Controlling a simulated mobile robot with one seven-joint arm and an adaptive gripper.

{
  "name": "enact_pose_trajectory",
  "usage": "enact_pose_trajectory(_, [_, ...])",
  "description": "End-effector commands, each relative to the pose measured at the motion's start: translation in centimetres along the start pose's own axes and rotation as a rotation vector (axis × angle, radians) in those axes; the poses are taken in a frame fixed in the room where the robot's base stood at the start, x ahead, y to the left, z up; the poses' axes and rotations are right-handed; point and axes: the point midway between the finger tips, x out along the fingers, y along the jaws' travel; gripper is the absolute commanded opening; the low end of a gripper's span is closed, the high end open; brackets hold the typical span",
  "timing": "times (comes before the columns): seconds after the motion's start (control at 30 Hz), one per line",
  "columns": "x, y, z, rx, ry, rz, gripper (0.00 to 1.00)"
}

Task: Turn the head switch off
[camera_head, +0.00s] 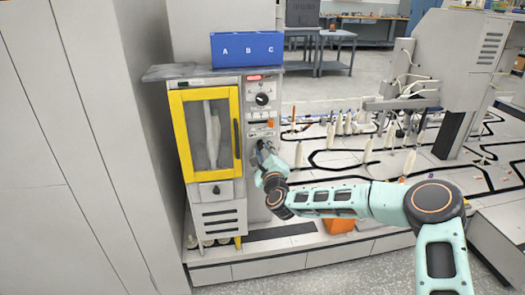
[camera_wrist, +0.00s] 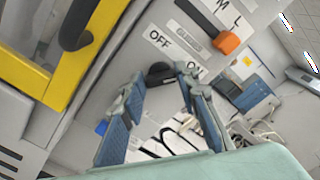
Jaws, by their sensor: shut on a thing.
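The head switch is a black rotary knob (camera_wrist: 160,71) on the grey control panel, between an OFF label (camera_wrist: 160,39) and a partly hidden ON label (camera_wrist: 194,68). My gripper (camera_wrist: 161,78) reaches the panel with its two blue-padded fingers on either side of the knob, shut on it. In the head view my gripper (camera_head: 263,150) is at the lower part of the panel, right of the yellow-framed door, and covers most of the knob. The fingers hide part of it, and I cannot tell which label it points to.
An orange-tipped slider (camera_wrist: 227,42) sits just above the knob on the panel. The yellow-framed door (camera_head: 183,135) with a dark handle is close on the left. A blue A-B-C box (camera_head: 246,48) stands on the cabinet top. An orange bin (camera_head: 340,225) lies low behind my arm.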

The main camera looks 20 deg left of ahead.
Motion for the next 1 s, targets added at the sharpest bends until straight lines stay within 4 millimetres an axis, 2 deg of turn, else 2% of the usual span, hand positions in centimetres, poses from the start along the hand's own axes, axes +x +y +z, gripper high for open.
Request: enact_pose_trajectory(1.0, [0.00, 0.53, -0.25, -0.911, 0.000, -0.003, 0.04])
